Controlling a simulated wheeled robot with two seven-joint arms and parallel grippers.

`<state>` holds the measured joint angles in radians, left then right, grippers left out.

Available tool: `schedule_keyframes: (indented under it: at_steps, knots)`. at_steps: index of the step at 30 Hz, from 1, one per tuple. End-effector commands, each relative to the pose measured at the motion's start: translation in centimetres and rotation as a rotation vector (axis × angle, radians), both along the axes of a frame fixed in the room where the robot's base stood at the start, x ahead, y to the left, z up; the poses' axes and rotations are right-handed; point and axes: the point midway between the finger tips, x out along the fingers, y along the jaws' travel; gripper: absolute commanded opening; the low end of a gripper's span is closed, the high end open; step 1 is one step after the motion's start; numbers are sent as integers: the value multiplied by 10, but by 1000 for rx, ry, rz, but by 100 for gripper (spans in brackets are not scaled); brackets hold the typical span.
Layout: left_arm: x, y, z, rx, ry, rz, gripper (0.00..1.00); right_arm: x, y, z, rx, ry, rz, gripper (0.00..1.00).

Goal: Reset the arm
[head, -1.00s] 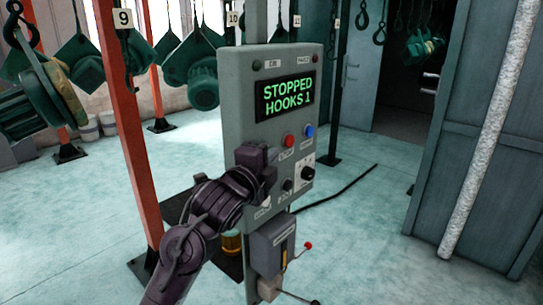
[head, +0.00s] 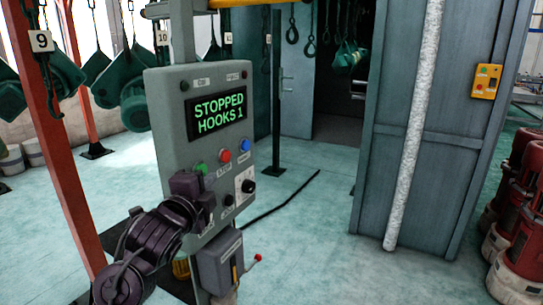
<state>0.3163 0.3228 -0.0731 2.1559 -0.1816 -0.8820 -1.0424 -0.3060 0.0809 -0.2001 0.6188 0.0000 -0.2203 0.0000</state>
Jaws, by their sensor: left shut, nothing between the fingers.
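My left arm comes in from the lower left. Its dark gripper (head: 205,197) is in front of the lower left part of a grey control panel (head: 170,115). The gripper is shut and empty; its fingertips are hard to make out, and I cannot tell whether they touch the panel. A black knob (head: 248,186) sits lower right. My right gripper is out of view.
An orange post (head: 62,160) stands at the left, with green hoists (head: 137,110) hanging behind. A grey cabinet (head: 440,180) with a pale pipe stands right. Red machines (head: 515,215) are at the right edge. A black cable (head: 285,200) crosses the otherwise open floor.

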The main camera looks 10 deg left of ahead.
Motion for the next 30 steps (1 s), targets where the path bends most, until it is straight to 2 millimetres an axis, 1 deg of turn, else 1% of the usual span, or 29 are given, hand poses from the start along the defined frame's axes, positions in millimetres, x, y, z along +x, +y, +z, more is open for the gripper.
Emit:
schedule_keyframes:
  at_steps: [1, 2, 5, 6, 8, 9, 11, 12, 15, 18, 22, 27, 28, 30]
  knots:
    - [-4, -2, -17, -36, 41, 5, 0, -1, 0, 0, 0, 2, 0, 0]
    - [-7, -2, -28, -66, 73, 12, 0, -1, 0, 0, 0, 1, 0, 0]
    - [-27, -5, -85, -221, 231, 59, 0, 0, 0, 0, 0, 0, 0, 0]
    - [-39, -6, -111, -299, 308, 92, 0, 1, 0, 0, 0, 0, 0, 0]
    - [-63, -7, -151, -421, 431, 155, 0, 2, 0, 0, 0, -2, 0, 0]
    - [-80, -8, -176, -503, 509, 204, 0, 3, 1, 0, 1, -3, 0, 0]
    - [-107, -9, -208, -611, 615, 283, 0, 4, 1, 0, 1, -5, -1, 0]
    - [-123, -10, -225, -673, 674, 334, 0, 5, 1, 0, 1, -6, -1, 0]
    - [-161, -12, -259, -799, 796, 454, 0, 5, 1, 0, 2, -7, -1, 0]
    - [-195, -13, -282, -896, 890, 566, 0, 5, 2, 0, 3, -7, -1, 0]
    - [-235, -15, -305, -995, 988, 708, 0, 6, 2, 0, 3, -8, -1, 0]
    - [-285, -18, -325, -1103, 1091, 896, 0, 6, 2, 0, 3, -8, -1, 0]
    - [-293, -18, -328, -1116, 1107, 928, 0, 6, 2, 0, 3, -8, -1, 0]
    - [-282, -19, -351, -1106, 1106, 921, 0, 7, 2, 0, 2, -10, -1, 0]
